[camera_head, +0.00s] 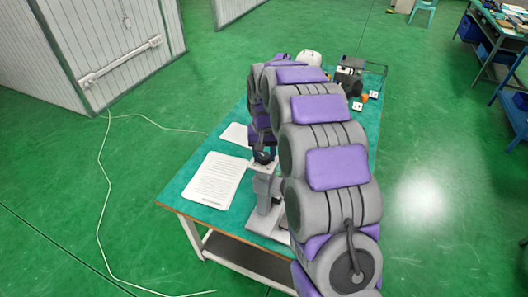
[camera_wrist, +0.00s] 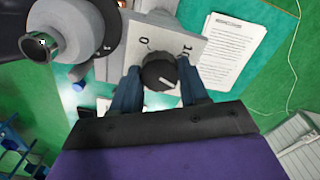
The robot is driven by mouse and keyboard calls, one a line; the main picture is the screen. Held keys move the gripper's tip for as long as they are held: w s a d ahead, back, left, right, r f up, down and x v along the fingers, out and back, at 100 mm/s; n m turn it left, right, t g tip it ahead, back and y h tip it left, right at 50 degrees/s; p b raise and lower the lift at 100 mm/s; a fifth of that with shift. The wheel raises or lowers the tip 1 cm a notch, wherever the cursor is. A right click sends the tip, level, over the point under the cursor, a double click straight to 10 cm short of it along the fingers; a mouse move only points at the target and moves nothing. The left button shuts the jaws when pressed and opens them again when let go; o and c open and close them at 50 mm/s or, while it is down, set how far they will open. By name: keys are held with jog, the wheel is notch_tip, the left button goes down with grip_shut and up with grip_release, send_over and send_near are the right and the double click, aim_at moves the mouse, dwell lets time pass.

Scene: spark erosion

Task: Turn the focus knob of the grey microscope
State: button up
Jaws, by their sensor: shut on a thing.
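The grey microscope (camera_head: 264,189) stands on the green table, partly hidden behind my arm in the head view. In the wrist view its pale grey plate (camera_wrist: 198,47) carries the marks 0 and 1. The black round focus knob (camera_wrist: 157,70) sits on this plate, with a white pointer line aimed to the right and slightly down. My gripper (camera_wrist: 158,78) has its two dark blue fingers on either side of the knob, shut on it.
A printed sheet (camera_head: 213,181) lies on the table (camera_head: 186,199) left of the microscope. At the table's far end stand a dark device (camera_head: 349,75) and a white rounded object (camera_head: 309,57). A thin cable (camera_head: 101,190) runs over the open green floor at left.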

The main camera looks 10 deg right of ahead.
aim_at(264, 155)
jog(key=n+p, duration=0.1)
jog(key=n, duration=0.2)
jog(key=o, duration=1.1)
jog(key=shift+c, duration=0.2)
notch_tip(264, 155, up, 17)
jog(key=shift+r+p, duration=0.15)
jog(key=shift+p, duration=0.15)
jog(key=shift+w, duration=0.1)
